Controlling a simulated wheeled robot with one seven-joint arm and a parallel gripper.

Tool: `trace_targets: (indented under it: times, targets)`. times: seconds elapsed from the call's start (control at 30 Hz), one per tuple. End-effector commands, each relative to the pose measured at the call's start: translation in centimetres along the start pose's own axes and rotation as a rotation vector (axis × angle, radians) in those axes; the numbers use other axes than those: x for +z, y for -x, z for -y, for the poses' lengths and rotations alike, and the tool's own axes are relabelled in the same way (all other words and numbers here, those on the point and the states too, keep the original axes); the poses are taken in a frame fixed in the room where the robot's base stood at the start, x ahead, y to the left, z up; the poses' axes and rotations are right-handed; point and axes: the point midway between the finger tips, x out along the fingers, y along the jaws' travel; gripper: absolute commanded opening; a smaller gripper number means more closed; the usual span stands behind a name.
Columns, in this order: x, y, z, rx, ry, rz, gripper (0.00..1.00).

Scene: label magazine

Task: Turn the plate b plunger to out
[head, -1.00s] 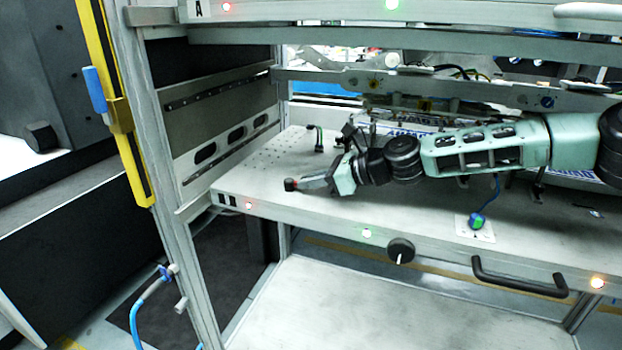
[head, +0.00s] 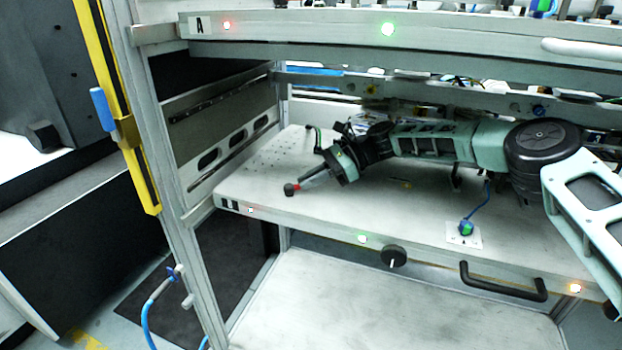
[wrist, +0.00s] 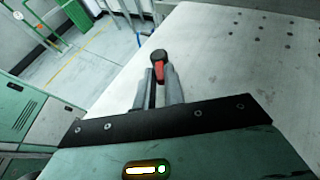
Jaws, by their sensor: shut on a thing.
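The plate b plunger shows as a black round knob (head: 289,190) with a red collar, near the front left corner of the middle plate (head: 350,205). In the wrist view the black knob (wrist: 158,56) stands just beyond my fingertips, with the red part between them. My gripper (head: 304,182) reaches in from the right, sloping down to the knob, and is shut on the plunger. It also shows in the wrist view (wrist: 159,84). The fingers hide the plunger's lower part, so I cannot tell its seat.
An upper plate marked A (head: 300,28) lies above my arm. A rack post (head: 165,150) stands left of the plate. A blue-green connector (head: 466,228) stands on the plate.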

Motion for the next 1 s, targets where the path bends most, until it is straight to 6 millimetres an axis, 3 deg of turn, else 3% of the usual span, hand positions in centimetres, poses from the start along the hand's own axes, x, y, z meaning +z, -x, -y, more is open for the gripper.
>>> trace_targets:
  times: [0.6,0.7,1.0]
  targets:
    - [-0.03,0.13,0.27,0.031,0.014,-0.001,0.00]
    - [-0.03,0.12,0.27,0.031,0.014,-0.001,0.33]
    - [-0.03,0.05,0.21,0.032,0.013,-0.001,0.33]
